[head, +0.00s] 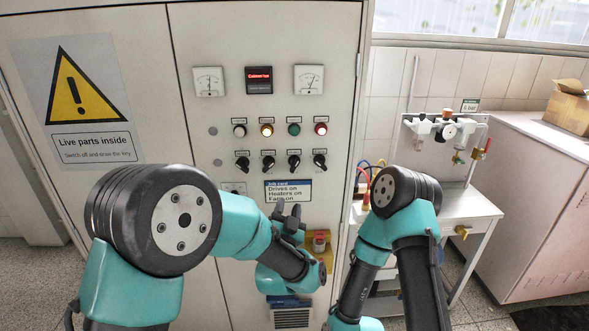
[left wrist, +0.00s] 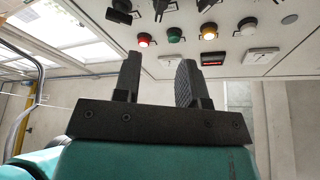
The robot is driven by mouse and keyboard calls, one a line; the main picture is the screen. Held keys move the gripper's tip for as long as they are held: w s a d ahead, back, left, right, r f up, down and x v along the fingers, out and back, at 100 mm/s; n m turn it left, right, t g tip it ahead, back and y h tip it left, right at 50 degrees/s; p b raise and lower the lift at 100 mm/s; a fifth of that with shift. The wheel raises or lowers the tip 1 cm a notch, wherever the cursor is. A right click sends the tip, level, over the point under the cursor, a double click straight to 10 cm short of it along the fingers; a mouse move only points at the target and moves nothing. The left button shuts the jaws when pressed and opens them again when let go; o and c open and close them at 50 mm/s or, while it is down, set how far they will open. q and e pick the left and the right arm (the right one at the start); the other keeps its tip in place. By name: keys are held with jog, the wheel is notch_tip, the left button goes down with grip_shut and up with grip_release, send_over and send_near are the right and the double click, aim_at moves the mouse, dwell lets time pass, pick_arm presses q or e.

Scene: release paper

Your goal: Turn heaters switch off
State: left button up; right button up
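The cabinet's row of black rotary switches shows in the head view: first (head: 242,163), second (head: 268,162), third (head: 294,161) and last (head: 320,161). Their labels are too small to read, so I cannot tell which is the heaters switch. Above them are a white lamp (head: 239,130), a lit amber lamp (head: 267,130), a green lamp (head: 294,129) and a lit red lamp (head: 321,128). My left gripper (head: 288,213) is open and empty below the switches, in front of the job card (head: 288,185). Its spread fingers (left wrist: 158,80) show in the left wrist view. My right gripper is out of view.
Two dials (head: 208,81) and a red display (head: 259,79) sit above the lamps. A yellow-backed red device (head: 320,240) is low on the cabinet, close to my left forearm. A bench (head: 468,207) with valves stands right. The cabinet face around the switches is clear.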

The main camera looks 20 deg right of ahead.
aim_at(295, 168)
pick_arm(q)
jog(key=x, duration=1.4)
jog(key=shift+w+r, duration=0.1)
jog(key=shift+w, duration=0.2)
jog(key=shift+c, duration=0.2)
jog(key=c, duration=0.6)
